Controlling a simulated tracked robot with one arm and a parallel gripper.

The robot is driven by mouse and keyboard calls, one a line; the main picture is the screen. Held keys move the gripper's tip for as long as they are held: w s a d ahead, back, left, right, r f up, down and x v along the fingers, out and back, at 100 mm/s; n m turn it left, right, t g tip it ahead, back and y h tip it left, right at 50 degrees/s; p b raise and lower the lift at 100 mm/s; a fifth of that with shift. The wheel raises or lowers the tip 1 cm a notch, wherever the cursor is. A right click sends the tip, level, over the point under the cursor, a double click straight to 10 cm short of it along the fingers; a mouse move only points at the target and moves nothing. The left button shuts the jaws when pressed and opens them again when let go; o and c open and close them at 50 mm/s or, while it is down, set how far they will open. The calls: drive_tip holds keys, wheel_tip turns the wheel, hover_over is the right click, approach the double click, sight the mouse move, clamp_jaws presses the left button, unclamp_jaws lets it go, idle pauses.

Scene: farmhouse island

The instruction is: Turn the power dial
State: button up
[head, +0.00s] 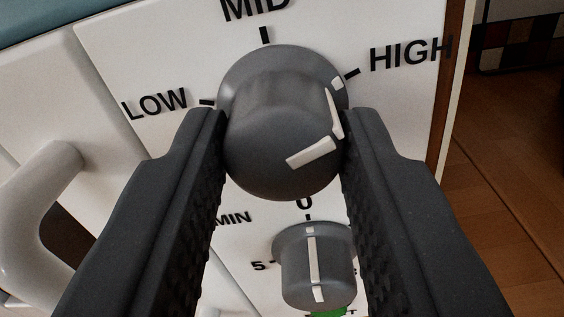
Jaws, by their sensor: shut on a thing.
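The grey power dial (270,130) sits on a white panel in the upper middle of the head view, with labels LOW, MID and HIGH around it. A white line runs over its face and side, and its end at the base points at the HIGH tick. My gripper (281,128) is shut on the dial, with one dark finger on its left side and one on its right. The fingers hide parts of the panel.
A smaller grey timer dial (316,270) is below, between the fingers, its white line pointing up at 0. A curved white handle (40,195) stands out at the left. Wooden floor (510,190) lies at the right, beyond the panel's edge.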

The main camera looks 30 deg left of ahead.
drive_tip(key=n+b, duration=0.1)
drive_tip(key=n, duration=0.2)
drive_tip(key=shift+f, duration=0.1)
drive_tip(key=n+b, duration=0.1)
drive_tip(key=n, duration=0.3)
drive_tip(key=shift+a+f+b, duration=0.1)
drive_tip(key=shift+b, duration=0.25)
drive_tip(key=n+b, duration=0.2)
drive_tip(key=n, duration=0.2)
drive_tip(key=n+b, duration=0.2)
drive_tip(key=n, duration=0.2)
drive_tip(key=shift+a, duration=0.1)
drive_tip(key=n+b, duration=0.1)
drive_tip(key=n, duration=0.2)
drive_tip(key=shift+f+n+b, duration=0.15)
drive_tip(key=shift+n+b, duration=0.2)
drive_tip(key=shift+n, duration=0.05)
drive_tip(key=n+b, duration=0.1)
drive_tip(key=n, duration=0.2)
drive_tip(key=shift+s+a+f+n+b, duration=0.1)
drive_tip(key=shift+n+b, duration=0.2)
drive_tip(key=n+b, duration=0.1)
drive_tip(key=n, duration=0.2)
drive_tip(key=shift+n, duration=0.4)
drive_tip(key=shift+r+n+b, duration=0.2)
drive_tip(key=shift+n+b, duration=0.3)
drive_tip(key=shift+n, duration=0.2)
drive_tip(key=shift+d, duration=0.2)
